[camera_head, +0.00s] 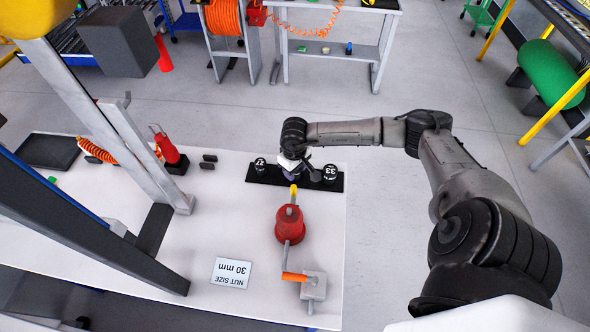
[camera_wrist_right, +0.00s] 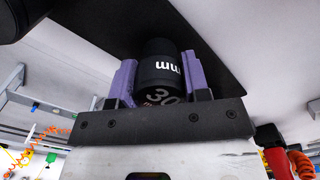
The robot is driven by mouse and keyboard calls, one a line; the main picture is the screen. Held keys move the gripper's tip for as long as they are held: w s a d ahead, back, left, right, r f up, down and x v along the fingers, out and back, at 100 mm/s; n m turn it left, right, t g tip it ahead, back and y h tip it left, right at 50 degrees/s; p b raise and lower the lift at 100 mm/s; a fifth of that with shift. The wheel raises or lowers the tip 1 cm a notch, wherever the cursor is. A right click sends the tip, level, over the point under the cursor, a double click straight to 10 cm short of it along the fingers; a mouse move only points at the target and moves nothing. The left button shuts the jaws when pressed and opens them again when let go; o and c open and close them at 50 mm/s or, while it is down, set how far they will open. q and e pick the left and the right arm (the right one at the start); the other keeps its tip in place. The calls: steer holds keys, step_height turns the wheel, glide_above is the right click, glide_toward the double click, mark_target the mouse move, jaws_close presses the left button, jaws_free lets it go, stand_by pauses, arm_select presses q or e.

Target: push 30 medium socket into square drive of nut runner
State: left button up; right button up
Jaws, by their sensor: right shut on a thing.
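My right gripper (camera_head: 293,165) is at the black socket tray (camera_head: 262,178), between the sockets marked 27 and 33. In the right wrist view its purple fingers (camera_wrist_right: 162,85) are shut on a black socket (camera_wrist_right: 160,65) marked 30 mm. The socket's far end is against the black tray surface in the picture; I cannot tell whether it touches. A red tool (camera_head: 165,148) by an orange coiled hose stands at left. Another red tool (camera_head: 289,224) with a yellow tip is just in front of the gripper. I cannot tell which is the nut runner; no square drive is discernible. My left gripper is out of view.
The socket marked 27 (camera_head: 260,166) and the socket marked 33 (camera_head: 330,173) flank the gripper closely. A "nut size 30 mm" card (camera_head: 231,273) lies on the white table (camera_head: 225,225). A grey block (camera_head: 314,285) is near the front. A slanted frame (camera_head: 130,140) crosses the left side.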

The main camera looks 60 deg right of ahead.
steer(key=c, duration=0.4)
steer(key=shift+c, duration=0.2)
steer(key=shift+r, duration=0.45)
step_height(320, 180, up, 4)
steer(key=shift+s+d+f, duration=0.1)
steer(key=shift+s+f, duration=0.05)
steer(key=s+r, duration=0.1)
steer(key=s, duration=0.2)
steer(key=s+d+r, duration=0.1)
steer(key=s+r, duration=0.1)
steer(key=s, duration=0.1)
steer(key=s+r, duration=0.2)
steer(key=s, duration=0.1)
steer(key=shift+s+d+r+p, duration=0.25)
steer(key=shift+d+p, duration=0.05)
steer(key=shift+d, duration=0.05)
steer(key=shift+s+d+r, duration=0.1)
steer(key=shift+s+r, duration=0.4)
steer(key=shift+s, duration=0.35)
